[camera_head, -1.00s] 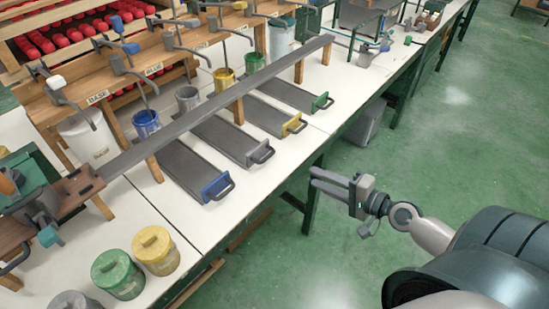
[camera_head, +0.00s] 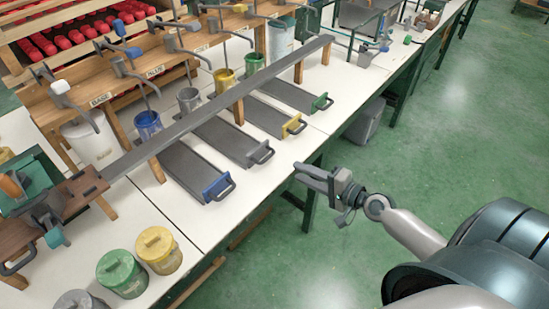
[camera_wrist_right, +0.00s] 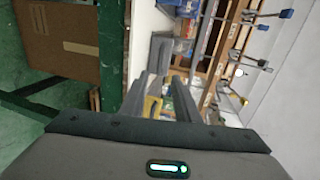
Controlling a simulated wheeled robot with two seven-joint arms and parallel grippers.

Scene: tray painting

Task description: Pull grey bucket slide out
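The grey slide (camera_head: 225,138) is a long dark tray on the white table, with a grey end plate and a dark loop handle (camera_head: 262,155) at the table's front edge. The grey bucket (camera_head: 188,100) stands at its back end. My right gripper (camera_head: 301,173) is off the front edge, right of and slightly below the grey handle, apart from it. Its two fingers are spread with nothing between them. In the right wrist view, the fingers (camera_wrist_right: 167,82) point towards the table. The grey handle cannot be made out there. My left gripper is not in view.
The blue-handled slide (camera_head: 215,188) lies left of the grey one, the yellow (camera_head: 294,124) and green (camera_head: 320,103) ones right. A long grey rail (camera_head: 210,105) crosses above them. Lidded pots (camera_head: 158,250) stand at front left.

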